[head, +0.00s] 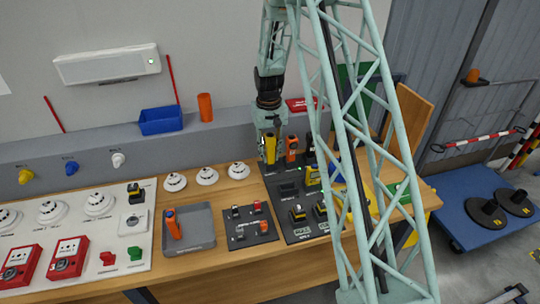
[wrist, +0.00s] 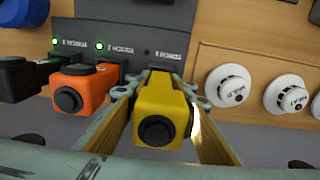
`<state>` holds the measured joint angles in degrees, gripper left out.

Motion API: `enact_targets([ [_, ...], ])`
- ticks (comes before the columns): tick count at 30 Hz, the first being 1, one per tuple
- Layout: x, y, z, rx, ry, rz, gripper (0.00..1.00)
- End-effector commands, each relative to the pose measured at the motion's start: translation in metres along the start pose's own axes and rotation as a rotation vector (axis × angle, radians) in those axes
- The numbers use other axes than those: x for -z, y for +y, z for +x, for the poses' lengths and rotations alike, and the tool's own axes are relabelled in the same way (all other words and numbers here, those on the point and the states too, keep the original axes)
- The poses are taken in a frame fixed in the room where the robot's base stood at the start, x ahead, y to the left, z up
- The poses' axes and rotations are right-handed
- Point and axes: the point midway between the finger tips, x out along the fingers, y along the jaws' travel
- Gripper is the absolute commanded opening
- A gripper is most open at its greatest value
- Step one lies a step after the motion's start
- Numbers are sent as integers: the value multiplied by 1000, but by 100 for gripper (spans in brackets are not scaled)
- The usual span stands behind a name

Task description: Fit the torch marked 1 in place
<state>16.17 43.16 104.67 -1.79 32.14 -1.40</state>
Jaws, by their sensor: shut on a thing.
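My gripper (head: 268,140) is shut on a yellow torch with a black round end (wrist: 165,115); in the head view the torch (head: 270,150) hangs below it. It is over the rightmost position of a black charging rack (wrist: 130,25) in the wrist view. No lit lamp shows at that position. Whether the torch touches the rack is hidden. Beside it an orange torch (wrist: 82,90) and a black torch (wrist: 25,78) stand in the rack, each with a green lamp lit behind it. The torch numbers cannot be read.
A black board (head: 283,188) below the rack bears several small parts. White detectors (head: 207,176) stand to the left. An orange cylinder (head: 205,107) and a blue bin (head: 161,121) are on the ledge behind.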

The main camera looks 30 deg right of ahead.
Motion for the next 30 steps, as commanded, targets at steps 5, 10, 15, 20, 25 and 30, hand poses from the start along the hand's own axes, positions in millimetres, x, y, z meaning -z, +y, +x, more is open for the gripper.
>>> enact_targets([
  [5, 0, 0, 2, 0, 0, 0, 7],
  [10, 0, 0, 3, 0, 0, 0, 7],
  [15, 0, 0, 5, 0, 0, 0, 7],
  [20, 0, 0, 6, 0, 0, 0, 7],
  [25, 0, 0, 8, 0, 0, 0, 7],
  [30, 0, 0, 9, 0, 0, 0, 7],
])
